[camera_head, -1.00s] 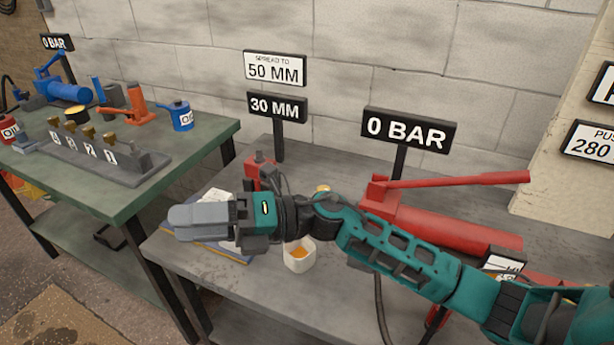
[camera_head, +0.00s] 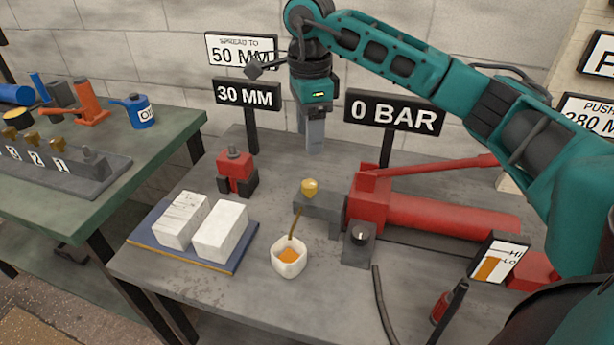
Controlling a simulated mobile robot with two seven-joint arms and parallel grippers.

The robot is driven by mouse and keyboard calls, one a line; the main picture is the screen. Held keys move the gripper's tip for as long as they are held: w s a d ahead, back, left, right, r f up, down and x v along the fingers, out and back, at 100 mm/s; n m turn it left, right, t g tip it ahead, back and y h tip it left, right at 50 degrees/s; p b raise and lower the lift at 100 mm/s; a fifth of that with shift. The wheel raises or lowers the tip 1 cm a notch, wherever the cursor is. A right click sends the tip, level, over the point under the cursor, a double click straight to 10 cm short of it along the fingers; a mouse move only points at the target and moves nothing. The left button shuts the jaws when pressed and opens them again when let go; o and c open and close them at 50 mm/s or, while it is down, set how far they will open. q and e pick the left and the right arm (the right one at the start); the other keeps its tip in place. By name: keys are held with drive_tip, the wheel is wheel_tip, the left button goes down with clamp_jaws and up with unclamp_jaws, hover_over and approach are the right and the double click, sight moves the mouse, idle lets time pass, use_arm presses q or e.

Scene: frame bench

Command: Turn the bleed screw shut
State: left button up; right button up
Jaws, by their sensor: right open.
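A brass knob (camera_head: 309,187), which looks like the bleed screw, sits on top of a dark grey block (camera_head: 322,208) at the left end of the red pump (camera_head: 440,222). A thin brown line runs from below it into a white cup (camera_head: 289,262) holding amber fluid. My right gripper (camera_head: 315,150) points down above and behind the knob, apart from it. It is open and empty, though seen edge-on. My left gripper is out of view.
Two white blocks (camera_head: 220,231) lie on a blue tray (camera_head: 143,234). A red spreader (camera_head: 236,172) stands behind them. The signs read 30 MM (camera_head: 247,95) and 0 BAR (camera_head: 395,113). A dark round knob (camera_head: 358,235) and a black hose (camera_head: 383,305) are in front of the pump.

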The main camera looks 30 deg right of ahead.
sight(309, 183)
wheel_tip(309, 183, down, 11)
drive_tip(key=shift+f+b, duration=0.1)
drive_tip(key=shift+b, duration=0.35)
drive_tip(key=c, duration=1)
drive_tip(key=shift+c, duration=0.2)
